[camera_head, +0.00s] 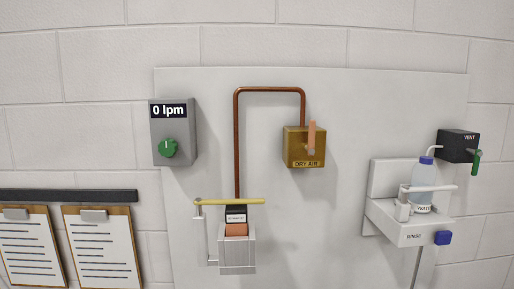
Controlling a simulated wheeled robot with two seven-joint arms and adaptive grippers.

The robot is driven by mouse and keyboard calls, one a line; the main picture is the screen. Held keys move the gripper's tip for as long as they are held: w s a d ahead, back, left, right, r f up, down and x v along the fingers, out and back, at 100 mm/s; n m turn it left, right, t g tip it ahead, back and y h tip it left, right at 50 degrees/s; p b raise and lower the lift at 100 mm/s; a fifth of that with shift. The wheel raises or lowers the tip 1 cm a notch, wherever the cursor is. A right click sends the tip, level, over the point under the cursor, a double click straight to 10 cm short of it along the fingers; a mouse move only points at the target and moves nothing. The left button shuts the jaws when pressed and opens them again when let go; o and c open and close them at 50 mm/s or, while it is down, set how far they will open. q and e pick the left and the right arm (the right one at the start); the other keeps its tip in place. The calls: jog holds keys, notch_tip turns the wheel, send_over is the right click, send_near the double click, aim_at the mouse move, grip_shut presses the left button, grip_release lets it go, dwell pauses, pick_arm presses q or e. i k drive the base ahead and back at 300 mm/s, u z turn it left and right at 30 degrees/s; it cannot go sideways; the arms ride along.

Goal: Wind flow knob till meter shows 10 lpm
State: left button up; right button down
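The flow meter is a grey box (187,140) mounted on the wall panel at the left. Its black display (169,111) reads "0 lpm". The green flow knob (168,148) is on the front of this box, below the display, and nothing covers it. Neither of my grippers shows in the head view.
A brass box labelled DRY AIR (294,150) with an orange lever joins a copper pipe (237,140). Below is a clamp fixture (237,255) with a yellow bar. At right are a rinse shelf (400,235) with a bottle (422,178) and a black VENT box (458,145). Clipboards (100,250) hang lower left.

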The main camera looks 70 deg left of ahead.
aim_at(168, 148)
jog(key=z, duration=0.6)
jog(key=i, duration=0.8)
jog(key=u, duration=3.1)
